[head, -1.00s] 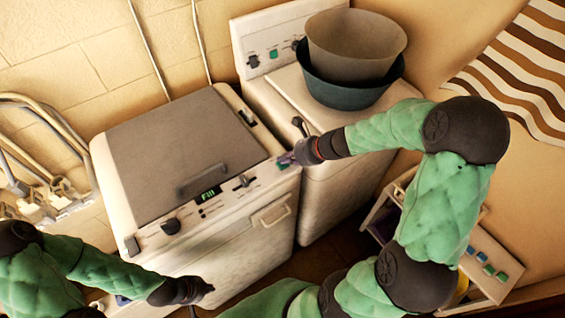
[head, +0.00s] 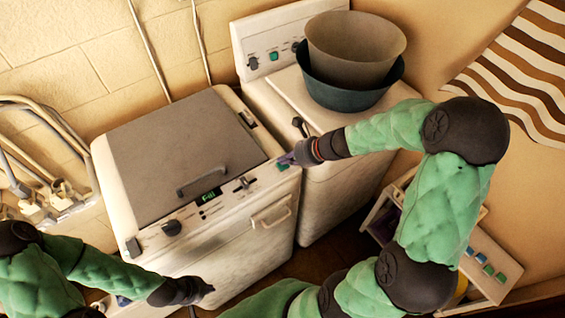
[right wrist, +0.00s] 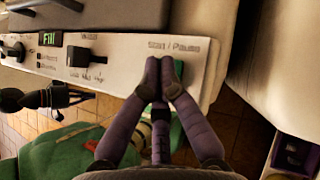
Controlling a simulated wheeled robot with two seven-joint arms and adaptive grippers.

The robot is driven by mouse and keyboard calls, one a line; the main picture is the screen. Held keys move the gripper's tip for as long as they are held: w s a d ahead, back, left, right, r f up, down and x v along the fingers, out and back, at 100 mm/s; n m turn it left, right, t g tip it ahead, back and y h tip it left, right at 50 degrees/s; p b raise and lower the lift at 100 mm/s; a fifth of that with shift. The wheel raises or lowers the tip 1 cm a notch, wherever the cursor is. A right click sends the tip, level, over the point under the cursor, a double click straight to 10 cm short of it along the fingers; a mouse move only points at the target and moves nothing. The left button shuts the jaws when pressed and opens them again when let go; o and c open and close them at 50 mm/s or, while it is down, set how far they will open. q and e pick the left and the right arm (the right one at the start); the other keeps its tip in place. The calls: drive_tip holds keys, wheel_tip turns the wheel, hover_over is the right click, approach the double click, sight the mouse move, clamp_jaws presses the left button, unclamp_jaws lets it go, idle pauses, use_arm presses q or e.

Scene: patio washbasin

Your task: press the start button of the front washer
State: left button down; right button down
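The front washer (head: 190,150) is the white machine with a grey lid on the left. Its panel display (head: 208,196) is lit with "Fill". The green start button (head: 283,166) is at the panel's right end; the right wrist view shows "Start / Pause" lettering there. My right gripper (head: 287,159) has its purple fingertips at this button. In the right wrist view the fingers (right wrist: 160,70) are closed together with nothing between them, covering most of the button; contact is unclear. My left gripper (head: 203,290) is low in front of the washer, too dark to read.
A second white washer (head: 325,185) stands behind to the right, with two stacked basins (head: 355,50) on top. Pipes and taps (head: 40,195) are on the wall at left. A small cart with coloured buttons (head: 480,265) stands at right.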

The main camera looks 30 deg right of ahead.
drive_tip(key=shift+r+p, duration=0.3)
drive_tip(key=shift+r, duration=0.2)
wheel_tip(320, 180, up, 5)
drive_tip(key=p, duration=0.4)
drive_tip(key=shift+p, duration=0.4)
